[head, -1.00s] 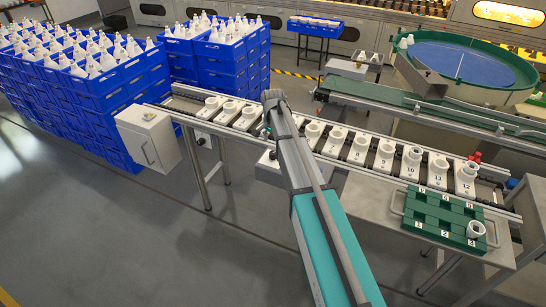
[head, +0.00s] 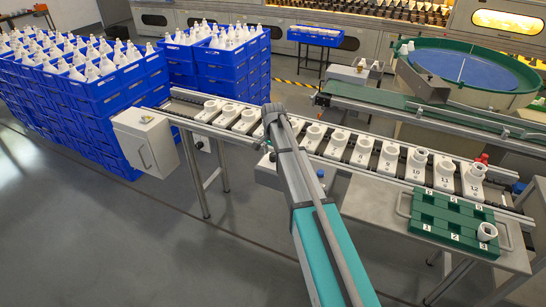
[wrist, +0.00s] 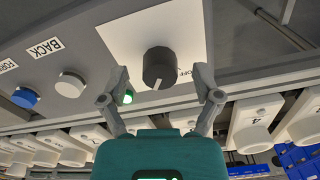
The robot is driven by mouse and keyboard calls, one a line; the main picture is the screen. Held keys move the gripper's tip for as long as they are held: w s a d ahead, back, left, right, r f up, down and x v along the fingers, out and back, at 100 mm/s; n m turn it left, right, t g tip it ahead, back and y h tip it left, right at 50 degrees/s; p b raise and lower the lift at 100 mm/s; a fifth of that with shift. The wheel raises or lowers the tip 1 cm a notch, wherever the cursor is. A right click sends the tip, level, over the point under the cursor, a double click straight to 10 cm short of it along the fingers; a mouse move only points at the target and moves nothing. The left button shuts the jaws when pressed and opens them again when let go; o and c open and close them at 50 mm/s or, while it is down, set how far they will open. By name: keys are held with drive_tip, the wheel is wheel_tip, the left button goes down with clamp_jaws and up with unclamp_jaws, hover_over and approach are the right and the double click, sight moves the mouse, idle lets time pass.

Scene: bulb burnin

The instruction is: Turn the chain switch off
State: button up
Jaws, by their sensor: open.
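The chain switch, a dark round knob (wrist: 159,66) with a white pointer line, sits on a white plate (wrist: 190,28) in the wrist view. Its pointer faces the bottom of the picture, slightly left. An OFF label (wrist: 186,73) is to the right of the knob, partly covered by a finger. My gripper (wrist: 162,75) is open, one finger on each side of the knob, with visible gaps to it. In the head view my arm hides the gripper and the knob.
A blue button (wrist: 25,97), a white button (wrist: 71,83) and a lit green button (wrist: 128,96) are beside the knob. Numbered lamp holders (head: 362,152) line the conveyor. A green tray (head: 440,228) is at right, and blue crates (head: 105,95) stand at left.

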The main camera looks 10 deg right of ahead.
drive_tip(key=c, duration=1.1)
drive_tip(key=shift+n, duration=0.4)
drive_tip(key=n, duration=0.9)
drive_tip(key=shift+n, duration=2.1)
